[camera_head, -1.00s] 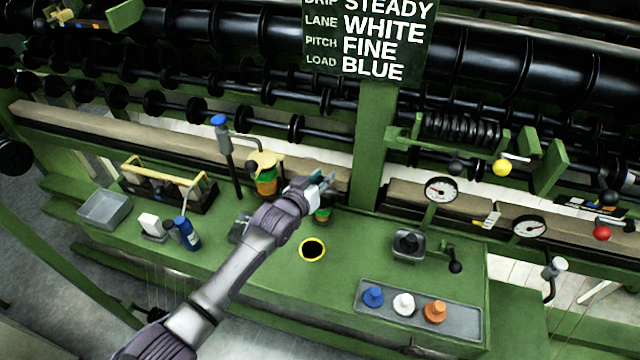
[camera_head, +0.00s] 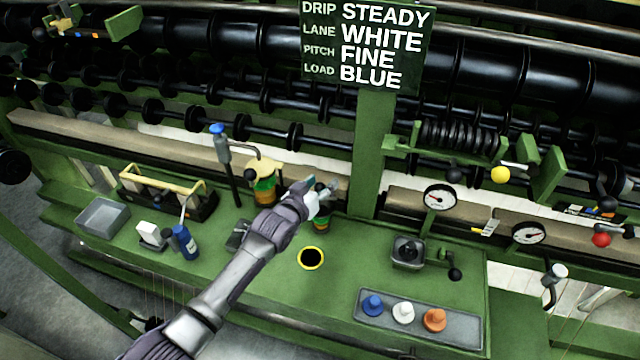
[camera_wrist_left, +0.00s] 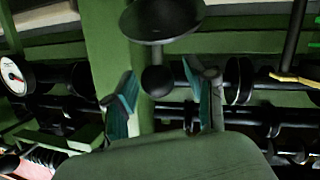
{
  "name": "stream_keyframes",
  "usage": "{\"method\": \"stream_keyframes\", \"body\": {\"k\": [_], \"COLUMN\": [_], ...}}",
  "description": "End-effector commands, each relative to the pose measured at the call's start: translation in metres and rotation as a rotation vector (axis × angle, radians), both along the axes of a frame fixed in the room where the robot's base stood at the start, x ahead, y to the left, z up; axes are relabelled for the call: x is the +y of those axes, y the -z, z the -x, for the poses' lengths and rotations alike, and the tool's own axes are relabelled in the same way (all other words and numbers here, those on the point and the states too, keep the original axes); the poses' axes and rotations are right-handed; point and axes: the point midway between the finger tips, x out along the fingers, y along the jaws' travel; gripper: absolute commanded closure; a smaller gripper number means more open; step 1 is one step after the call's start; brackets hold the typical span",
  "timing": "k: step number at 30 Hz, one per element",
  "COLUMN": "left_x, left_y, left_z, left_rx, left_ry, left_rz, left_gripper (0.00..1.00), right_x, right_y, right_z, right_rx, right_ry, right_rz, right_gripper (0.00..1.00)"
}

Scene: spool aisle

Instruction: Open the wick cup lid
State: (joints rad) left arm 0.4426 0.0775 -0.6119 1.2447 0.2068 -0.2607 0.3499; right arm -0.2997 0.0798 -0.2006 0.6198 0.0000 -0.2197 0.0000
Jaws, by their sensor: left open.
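The small cup (camera_head: 322,225), with orange and green bands, stands on the green bench just behind my left gripper (camera_head: 320,188) in the head view. The gripper hides its top. In the left wrist view, a dark round disc (camera_wrist_left: 162,18) with a ball knob (camera_wrist_left: 157,80) on a short stem appears to be the wick cup lid. My left gripper also shows there (camera_wrist_left: 162,98), open, with its teal-padded fingers on either side of the knob. A gap shows on each side, so I see no grip on it. Whether the lid is seated cannot be told.
A larger banded cup (camera_head: 265,188) and a blue-topped lever (camera_head: 226,160) stand left of the gripper. A yellow-rimmed hole (camera_head: 311,258) lies in front. A tray (camera_head: 388,333) holds blue, white and orange pegs. A green post (camera_head: 371,155) rises close behind.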

Motion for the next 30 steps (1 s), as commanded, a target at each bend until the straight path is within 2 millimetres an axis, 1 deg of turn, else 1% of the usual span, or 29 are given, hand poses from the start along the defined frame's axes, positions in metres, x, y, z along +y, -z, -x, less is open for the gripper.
{"method": "stream_keyframes", "body": {"k": [5,8,15,18,21,25,30], "left_x": [0.005,0.012,0.037,0.045,0.052,0.056,0.057], "left_y": [-0.001,-0.004,-0.017,-0.023,-0.027,-0.029,-0.03], "left_z": [0.008,0.021,0.064,0.08,0.09,0.099,0.101], "left_rx": [0.002,0.001,0.001,0.0,-0.001,0.0,0.0], "left_ry": [-0.001,-0.001,0.0,0.0,0.0,0.0,0.0], "left_rz": [0.0,-0.001,-0.002,-0.001,0.0,0.0,0.0], "left_gripper": [0.45,0.45,0.45,0.45,0.45,0.45,0.45], "right_x": [-0.002,-0.001,0.0,0.0,0.0,0.0,0.0], "right_y": [0.0,0.0,0.0,0.0,0.0,0.0,0.0], "right_z": [0.0,0.0,0.0,0.0,0.0,0.0,0.0], "right_rx": [0.001,0.001,0.0,0.0,0.0,0.0,0.0], "right_ry": [0.0,0.0,0.0,0.001,0.0,0.001,0.001], "right_rz": [0.002,0.001,0.001,0.0,0.0,0.0,0.0], "right_gripper": [0.6,0.6,0.6,0.6,0.6,0.6,0.6]}}
